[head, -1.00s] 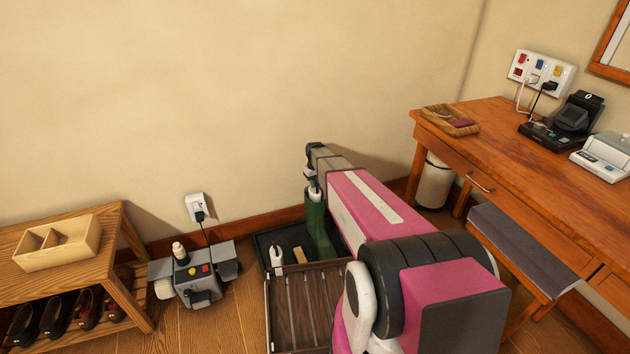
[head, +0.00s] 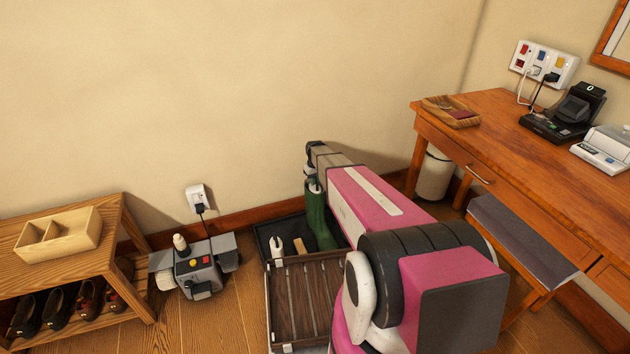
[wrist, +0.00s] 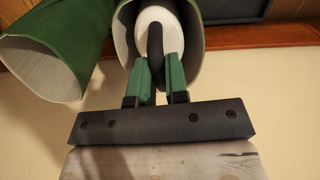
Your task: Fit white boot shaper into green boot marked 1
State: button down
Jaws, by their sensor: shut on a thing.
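A green boot (head: 319,222) stands upright in the dark tray below my arm. In the wrist view its open top (wrist: 195,58) surrounds a white boot shaper (wrist: 154,18). My gripper (wrist: 160,78) is shut on the shaper's dark curved handle, at the boot's mouth. In the head view my gripper (head: 312,172) is right above the boot top, partly hidden by my arm. A second green boot (wrist: 45,62) shows its empty opening at the left of the wrist view. No number mark is readable on either boot.
The dark tray (head: 264,236) also holds another white object (head: 277,248) and a wooden block (head: 299,246). A grey machine (head: 197,270) and shoe bench (head: 110,235) are left; a desk (head: 500,140) is right.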

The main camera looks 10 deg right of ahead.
jog(key=shift+c, duration=2.4)
grip_release()
jog(key=shift+r, duration=0.1)
notch_tip(320, 180, up, 14)
dwell(0.4)
jog(key=s, duration=1)
dwell(0.9)
dwell(0.7)
